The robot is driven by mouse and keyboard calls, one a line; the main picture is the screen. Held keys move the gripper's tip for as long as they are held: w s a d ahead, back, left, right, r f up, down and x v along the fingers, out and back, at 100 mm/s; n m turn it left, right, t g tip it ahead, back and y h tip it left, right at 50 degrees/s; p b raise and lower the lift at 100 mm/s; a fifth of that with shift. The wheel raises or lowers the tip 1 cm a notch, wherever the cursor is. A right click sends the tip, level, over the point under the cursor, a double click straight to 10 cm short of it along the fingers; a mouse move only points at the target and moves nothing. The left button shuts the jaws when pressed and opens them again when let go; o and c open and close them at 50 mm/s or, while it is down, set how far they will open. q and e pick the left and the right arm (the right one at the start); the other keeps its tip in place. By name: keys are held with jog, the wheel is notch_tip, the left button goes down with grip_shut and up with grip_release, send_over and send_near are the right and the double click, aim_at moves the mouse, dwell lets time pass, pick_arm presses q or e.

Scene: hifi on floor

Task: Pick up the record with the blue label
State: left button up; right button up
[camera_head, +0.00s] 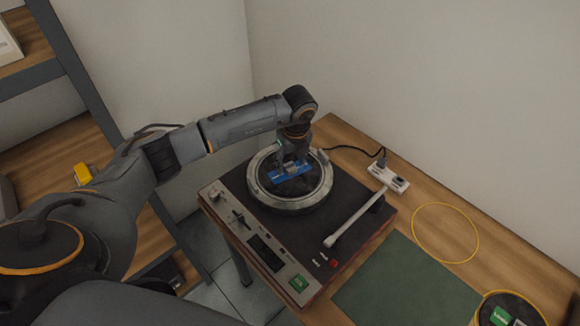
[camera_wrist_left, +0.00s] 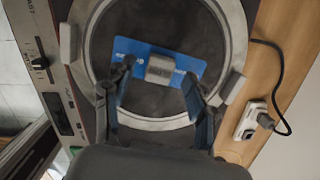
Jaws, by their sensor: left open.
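The record with the blue label (camera_head: 318,184) is a dark disc lying on the round platter of the turntable (camera_head: 328,205). Its blue label (camera_head: 291,175) is a rectangle across the middle, and in the left wrist view (camera_wrist_left: 135,47) a grey block (camera_wrist_left: 160,67) stands at its centre. My left gripper (camera_head: 292,162) points down over the label. In the left wrist view the open fingers (camera_wrist_left: 157,88) are on either side of the grey block, with gaps to it. I cannot tell how high the fingertips are above the label. My right gripper is not in view.
The tone arm (camera_head: 355,218) lies to the right of the platter. A power strip (camera_head: 388,178) with a black cable is behind it. A yellow ring (camera_head: 446,205), a dark green mat (camera_head: 405,285) and a green-labelled record (camera_head: 502,316) are on the table. Shelves (camera_head: 60,138) stand left.

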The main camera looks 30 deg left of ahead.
pick_arm(q)
jog(key=shift+a+f, duration=0.1)
jog(key=shift+f, duration=0.45)
grip_shut()
